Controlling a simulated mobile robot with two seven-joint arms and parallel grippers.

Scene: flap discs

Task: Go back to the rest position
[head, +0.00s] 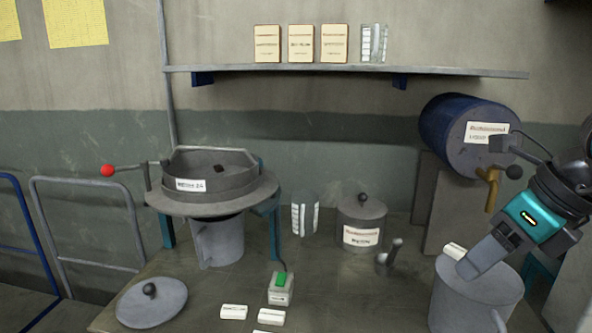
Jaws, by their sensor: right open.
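My right gripper (466,264) comes in from the right, pointing down and left. It is open, with its grey fingers at the mouth of a large grey pot (472,302). I cannot tell whether the fingertips touch the pot. A small white piece (454,249) shows right beside the fingers at the pot's rim; I cannot tell what it rests on. My left gripper is not in view.
The table (205,290) holds a grey machine (212,190) with a red-knobbed lever, a lidded pot (361,222), a loose lid (151,302), a green-topped box (281,289) and white labels (271,317). A blue barrel (470,135) with a tap stands near my right arm.

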